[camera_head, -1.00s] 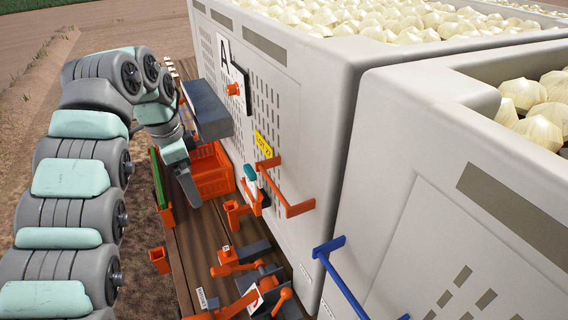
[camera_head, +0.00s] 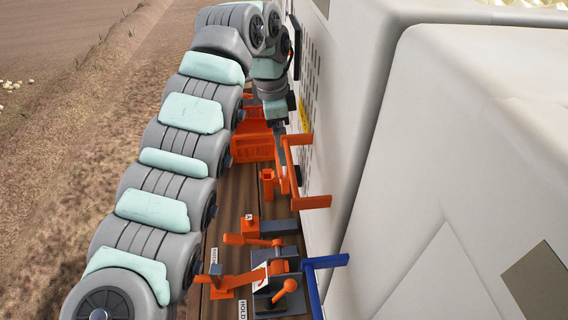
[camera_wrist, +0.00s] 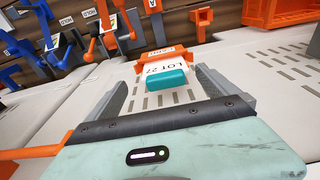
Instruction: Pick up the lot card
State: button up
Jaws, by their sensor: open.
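The lot card (camera_wrist: 178,66), white with "LOT 27" printed on it, shows in the wrist view with a teal block (camera_wrist: 167,80) at its near end. Its far end is at an orange holder (camera_wrist: 157,53) on the slotted pale bin wall. My gripper (camera_wrist: 169,70) is open, with one grey finger on each side of the card and teal block. I cannot tell whether either finger touches them. In the head view my arm's end is close to the bin wall, and the card and fingertips are hidden there.
In the head view, a yellow tag (camera_head: 304,115) is on the bin wall (camera_head: 345,110). An orange crate (camera_head: 252,141), an orange cup (camera_head: 267,182), an orange bracket (camera_head: 308,202) and a blue bracket (camera_head: 326,262) crowd the strip beside it. A wooden deck (camera_head: 232,210) runs below.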

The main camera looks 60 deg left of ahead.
jog(key=shift+w+a+f+p, duration=0.15)
jog(key=shift+w+f+p, duration=0.05)
jog(key=shift+f+p, duration=0.35)
jog(key=shift+w+a+f+p, duration=0.1)
jog(key=shift+w+f+p, duration=0.1)
jog(key=shift+f+p, duration=0.35)
notch_tip(320, 180, down, 3)
jog(key=shift+w+r, duration=0.1)
jog(key=shift+r, duration=0.05)
jog(key=shift+c, duration=0.4)
jog(key=c, duration=1.4)
